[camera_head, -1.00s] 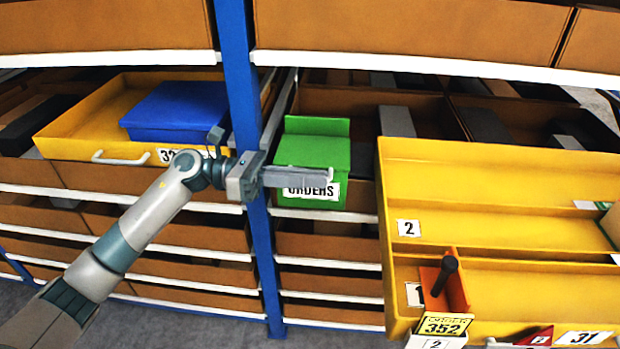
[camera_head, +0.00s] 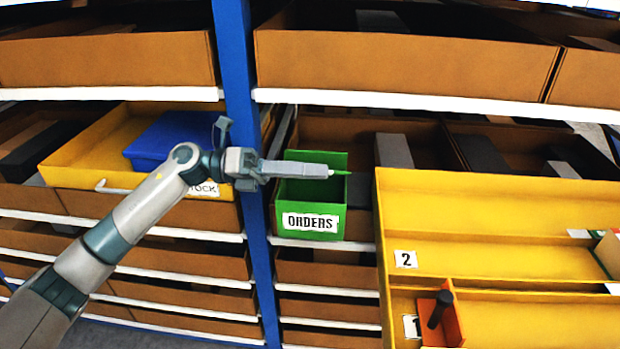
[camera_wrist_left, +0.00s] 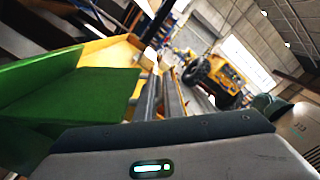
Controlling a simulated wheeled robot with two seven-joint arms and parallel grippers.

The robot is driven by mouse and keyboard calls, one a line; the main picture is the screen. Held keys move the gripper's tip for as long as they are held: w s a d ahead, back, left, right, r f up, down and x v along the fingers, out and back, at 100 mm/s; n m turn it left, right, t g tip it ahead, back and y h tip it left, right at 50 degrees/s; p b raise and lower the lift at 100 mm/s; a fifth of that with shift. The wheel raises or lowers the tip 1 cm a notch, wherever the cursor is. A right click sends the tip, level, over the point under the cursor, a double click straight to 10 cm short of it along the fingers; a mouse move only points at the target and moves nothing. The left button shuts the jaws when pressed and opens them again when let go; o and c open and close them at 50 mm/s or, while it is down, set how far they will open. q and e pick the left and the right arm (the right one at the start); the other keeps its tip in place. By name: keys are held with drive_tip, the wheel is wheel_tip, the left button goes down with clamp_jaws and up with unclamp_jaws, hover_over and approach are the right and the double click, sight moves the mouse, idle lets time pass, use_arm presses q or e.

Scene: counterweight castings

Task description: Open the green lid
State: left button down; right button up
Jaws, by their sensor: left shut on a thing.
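The green box (camera_head: 298,238) labelled ORDERS stands on the shelf right of the blue post in the head view. Its front is upright and a darker green inside shows above the label. The green lid (camera_head: 335,157) shows behind and above my gripper, apparently raised; its exact angle is hard to tell. My left gripper (camera_head: 328,171) reaches across the box from the left, shut, with a small green piece at its fingertips. In the left wrist view, a broad green panel (camera_wrist_left: 85,98) lies left of the narrow closed fingers (camera_wrist_left: 165,95). My right gripper is not in view.
A blue post (camera_head: 238,75) stands just left of the box. A yellow tray with a blue box (camera_head: 165,142) is at the left. A large yellow divided tray (camera_head: 480,215) juts out at the right, holding an orange holder (camera_head: 452,325). A shelf (camera_head: 400,100) runs above.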

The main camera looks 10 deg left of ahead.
use_arm(q)
drive_tip(key=shift+w+r, duration=0.1)
drive_tip(key=shift+r, duration=0.05)
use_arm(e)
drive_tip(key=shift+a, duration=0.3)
